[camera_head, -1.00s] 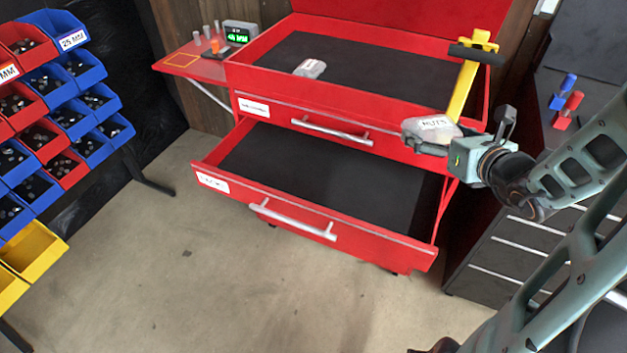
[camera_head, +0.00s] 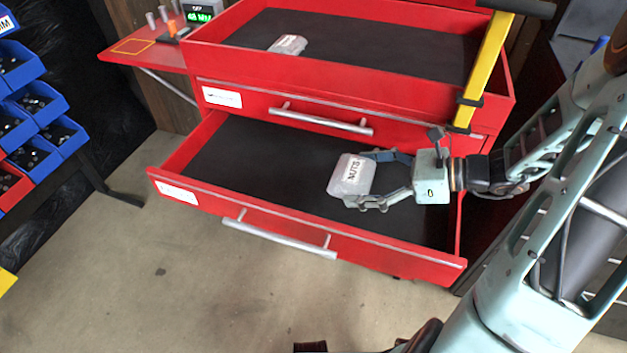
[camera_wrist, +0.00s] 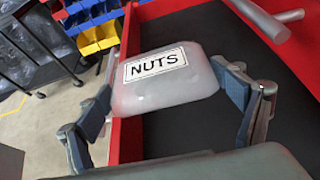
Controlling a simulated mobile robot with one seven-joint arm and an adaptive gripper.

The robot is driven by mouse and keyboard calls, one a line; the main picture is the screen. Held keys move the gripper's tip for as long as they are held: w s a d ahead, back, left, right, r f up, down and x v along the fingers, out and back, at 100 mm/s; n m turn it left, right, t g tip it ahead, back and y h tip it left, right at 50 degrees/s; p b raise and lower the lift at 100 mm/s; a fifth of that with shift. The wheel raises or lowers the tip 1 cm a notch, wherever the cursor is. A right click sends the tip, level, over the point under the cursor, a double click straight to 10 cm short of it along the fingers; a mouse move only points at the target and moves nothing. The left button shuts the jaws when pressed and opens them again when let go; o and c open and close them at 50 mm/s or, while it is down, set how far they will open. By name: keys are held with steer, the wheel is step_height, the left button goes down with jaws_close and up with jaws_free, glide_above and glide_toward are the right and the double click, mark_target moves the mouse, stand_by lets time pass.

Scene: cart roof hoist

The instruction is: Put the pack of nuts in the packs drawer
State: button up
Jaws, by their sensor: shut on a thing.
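The pack of nuts (camera_head: 351,177) is a pale, translucent bag with a white NUTS label. My gripper (camera_head: 372,178) is shut on it and holds it over the right part of the open lower drawer (camera_head: 245,160). In the wrist view the pack (camera_wrist: 165,90) sits between the two fingers, label facing the camera. The lower drawer is red with a dark liner and is empty where it shows. Its front carries a white label (camera_head: 177,192) that is too blurred to read. Whether the pack touches the liner I cannot tell, but it looks raised.
The cart's open top (camera_head: 340,75) holds another pale pack (camera_head: 288,45). A shut upper drawer (camera_head: 330,112) with a bar handle lies between top and lower drawer. A yellow upright (camera_head: 484,75) stands at the cart's right. Bins (camera_head: 40,120) are at left; floor in front is clear.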

steer(key=w+a+f+b, duration=0.2)
steer(key=w+a+f, duration=0.15)
steer(key=a, duration=0.25)
steer(key=b, duration=0.1)
glide_above(312, 194)
steer(key=f, duration=0.4)
steer(key=shift+s+d+f, duration=0.35)
steer(key=shift+f, duration=0.05)
steer(key=shift+w+a+f, duration=0.1)
steer(key=shift+f, duration=0.1)
steer(key=shift+w+a+f+b, duration=0.15)
steer(key=shift+f+b, duration=0.35)
steer(key=shift+f, duration=0.4)
steer(key=shift+w+a+f+b, duration=0.1)
steer(key=shift+f+b, duration=0.4)
steer(key=shift+f, duration=0.4)
steer(key=shift+f, duration=0.2)
steer(key=o, duration=1.1)
